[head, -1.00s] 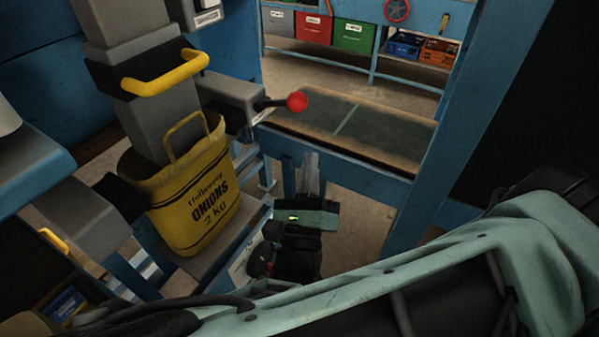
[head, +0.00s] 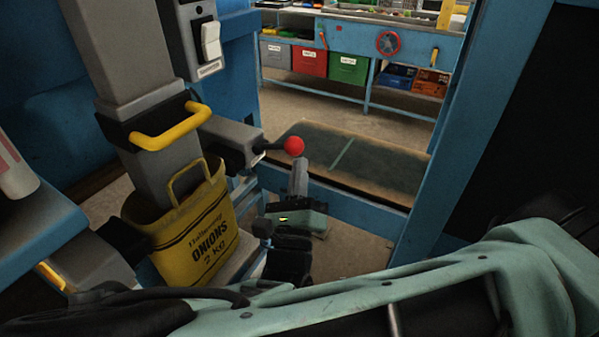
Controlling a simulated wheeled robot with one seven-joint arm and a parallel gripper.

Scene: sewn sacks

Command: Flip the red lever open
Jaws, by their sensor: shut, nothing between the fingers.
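The red lever is a dark rod with a red ball knob (head: 294,146). It sticks out to the right from a grey box (head: 232,140) on the machine's column. My gripper (head: 300,165) is just below the knob, its grey fingers shut and pointing up. The fingertips are at or very near the underside of the knob. I cannot tell whether they touch it. Nothing shows between the fingers.
A yellow onion sack (head: 195,235) stands under the column, left of my gripper. A yellow handle (head: 172,130) is on the column above it. A blue post (head: 465,150) rises at the right. A workbench with bins (head: 348,68) stands far behind.

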